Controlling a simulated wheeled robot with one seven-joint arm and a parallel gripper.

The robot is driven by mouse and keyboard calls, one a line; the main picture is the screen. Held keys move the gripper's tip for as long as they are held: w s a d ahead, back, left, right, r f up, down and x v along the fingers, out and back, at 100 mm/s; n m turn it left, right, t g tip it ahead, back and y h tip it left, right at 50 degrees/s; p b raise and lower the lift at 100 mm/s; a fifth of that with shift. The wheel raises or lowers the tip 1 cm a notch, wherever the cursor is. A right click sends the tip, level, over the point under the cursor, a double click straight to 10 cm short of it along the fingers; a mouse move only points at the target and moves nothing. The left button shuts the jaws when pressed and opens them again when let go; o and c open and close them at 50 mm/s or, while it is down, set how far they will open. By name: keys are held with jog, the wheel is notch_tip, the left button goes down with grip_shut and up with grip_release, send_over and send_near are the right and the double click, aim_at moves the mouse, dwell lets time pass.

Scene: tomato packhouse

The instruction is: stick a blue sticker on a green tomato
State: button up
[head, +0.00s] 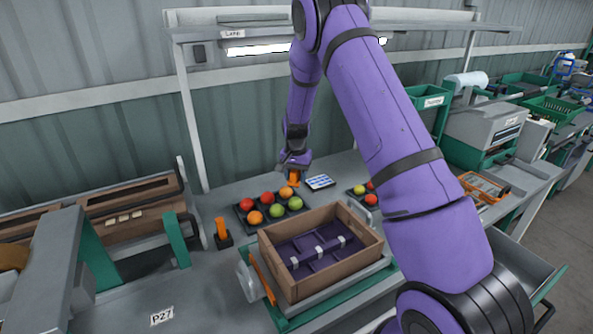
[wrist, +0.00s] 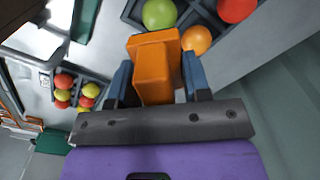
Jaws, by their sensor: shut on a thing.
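My gripper (head: 294,170) is shut on an orange block-like tool (wrist: 153,72), which stands out between its two fingers. In the head view it is just behind the black tomato tray (head: 241,223), beside the sheet of blue stickers (head: 320,182). The tray holds red, orange and green tomatoes; two green tomatoes (head: 277,210) (head: 295,203) are at its near right. In the wrist view a green tomato (wrist: 160,13) and an orange tomato (wrist: 196,41) lie just beyond the tool. The tool's working face is hidden, so I cannot tell whether a sticker is on it.
A wooden crate (head: 323,277) with a dark insert stands in front of the tray. An orange-handled tool (head: 221,230) stands in a black holder at left. A smaller tray of red and yellow-green tomatoes (head: 359,189) is at right. A lamp shelf (head: 235,33) hangs above the bench.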

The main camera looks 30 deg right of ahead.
aim_at(296, 198)
jog(key=shift+a+f, duration=0.1)
jog(key=shift+f, duration=2.9)
jog(key=shift+f, duration=0.55)
jog(key=shift+r, duration=0.1)
jog(key=shift+r, duration=3.45)
